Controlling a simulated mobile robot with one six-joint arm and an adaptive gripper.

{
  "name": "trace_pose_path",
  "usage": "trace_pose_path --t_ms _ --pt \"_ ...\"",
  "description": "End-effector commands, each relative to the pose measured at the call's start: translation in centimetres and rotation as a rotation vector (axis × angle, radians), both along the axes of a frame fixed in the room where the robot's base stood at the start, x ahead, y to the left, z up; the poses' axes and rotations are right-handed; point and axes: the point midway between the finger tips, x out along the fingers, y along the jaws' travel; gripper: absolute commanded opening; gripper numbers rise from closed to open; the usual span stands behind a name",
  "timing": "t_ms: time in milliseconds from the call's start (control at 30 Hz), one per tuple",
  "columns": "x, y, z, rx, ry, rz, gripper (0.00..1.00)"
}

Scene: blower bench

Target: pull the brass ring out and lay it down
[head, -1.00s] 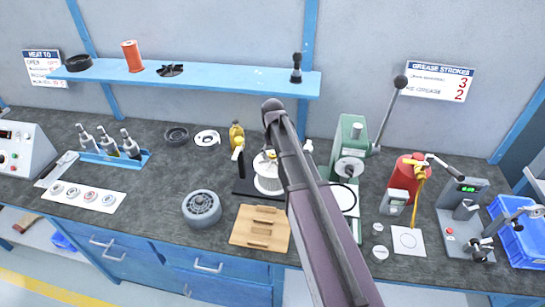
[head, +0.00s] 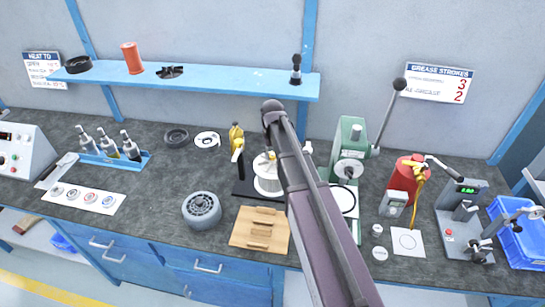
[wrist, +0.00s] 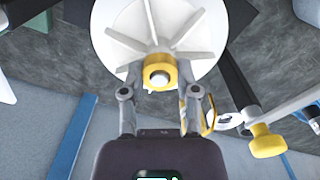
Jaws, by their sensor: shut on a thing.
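The brass ring (wrist: 147,80) sits at the centre of a white wheel with radial fins (wrist: 115,30) in the wrist view, around a pale round centre. My gripper (wrist: 158,82) has its two fingers on either side of the ring and is shut on it. I cannot tell how far the ring is seated in the wheel.
A wooden block (head: 245,238) and a grey finned housing (head: 201,209) lie in front on the dark bench. A green lever press (head: 350,140) stands close to the right. A yellow-and-black item (head: 236,137) stands behind left. Bare bench shows around the housing.

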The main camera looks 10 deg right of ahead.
Motion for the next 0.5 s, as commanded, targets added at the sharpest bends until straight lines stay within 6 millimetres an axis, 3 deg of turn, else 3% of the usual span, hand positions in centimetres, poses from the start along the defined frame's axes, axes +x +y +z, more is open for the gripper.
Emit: trace_pose_path --t_ms 500 --pt "0.0 -0.02 0.61 0.0 0.0 0.0 0.0"
